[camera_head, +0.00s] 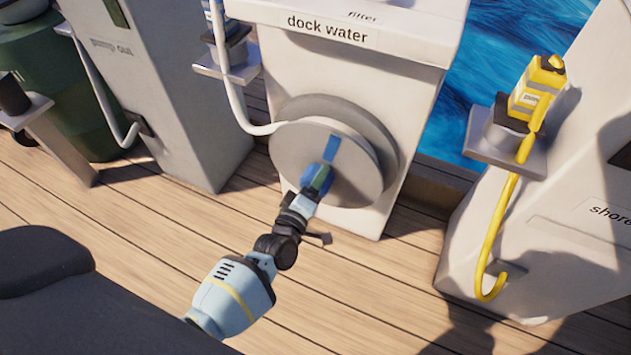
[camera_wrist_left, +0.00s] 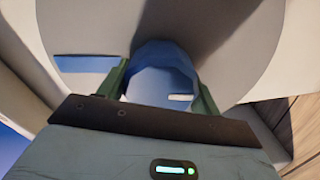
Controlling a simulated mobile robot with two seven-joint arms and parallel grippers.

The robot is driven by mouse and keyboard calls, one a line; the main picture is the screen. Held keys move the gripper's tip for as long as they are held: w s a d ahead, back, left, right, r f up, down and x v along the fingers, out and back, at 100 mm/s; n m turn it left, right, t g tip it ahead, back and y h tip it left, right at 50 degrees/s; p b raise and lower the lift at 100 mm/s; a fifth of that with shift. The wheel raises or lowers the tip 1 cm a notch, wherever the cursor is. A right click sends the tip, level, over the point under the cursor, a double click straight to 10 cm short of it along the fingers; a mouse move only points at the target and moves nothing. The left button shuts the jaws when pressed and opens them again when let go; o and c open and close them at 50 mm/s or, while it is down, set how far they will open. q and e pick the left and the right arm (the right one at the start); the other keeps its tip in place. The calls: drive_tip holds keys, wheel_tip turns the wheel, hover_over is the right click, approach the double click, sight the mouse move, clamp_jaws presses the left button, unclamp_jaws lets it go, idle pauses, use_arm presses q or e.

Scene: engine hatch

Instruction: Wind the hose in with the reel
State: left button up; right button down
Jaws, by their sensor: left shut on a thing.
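The grey hose reel (camera_head: 291,146) is a round disc on the front of the white dock water pedestal (camera_head: 395,75). A blue crank arm (camera_head: 331,148) runs from its middle down to a blue handle (camera_wrist_left: 160,84). My left gripper (camera_head: 318,179) is shut on this handle, with a green finger on each side of it in the left wrist view. The white hose (camera_head: 234,95) comes down from the holder at the pedestal's left side and runs to the reel's upper left edge. My right gripper is not in view.
A yellow shore cable (camera_head: 497,235) hangs from a yellow plug (camera_head: 537,90) on the right pedestal. A pump out pedestal (camera_head: 160,80) and a green barrel (camera_head: 55,85) stand at left. Planked deck (camera_head: 350,290) in front is clear. Water lies behind.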

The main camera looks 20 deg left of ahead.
use_arm(q)
drive_tip(key=shift+n, duration=1.1)
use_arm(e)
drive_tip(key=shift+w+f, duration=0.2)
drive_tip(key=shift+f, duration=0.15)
use_arm(q)
drive_tip(key=shift+b, duration=0.3)
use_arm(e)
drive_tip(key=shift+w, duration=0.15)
use_arm(q)
drive_tip(key=o, duration=1)
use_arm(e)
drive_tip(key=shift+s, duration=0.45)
use_arm(q)
drive_tip(key=s+p, duration=0.2)
drive_tip(key=s, duration=0.5)
drive_tip(key=shift+s, duration=0.4)
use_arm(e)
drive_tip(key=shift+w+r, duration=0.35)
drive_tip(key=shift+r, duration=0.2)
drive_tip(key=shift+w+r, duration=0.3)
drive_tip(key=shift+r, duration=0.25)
use_arm(q)
drive_tip(key=shift+a, duration=0.1)
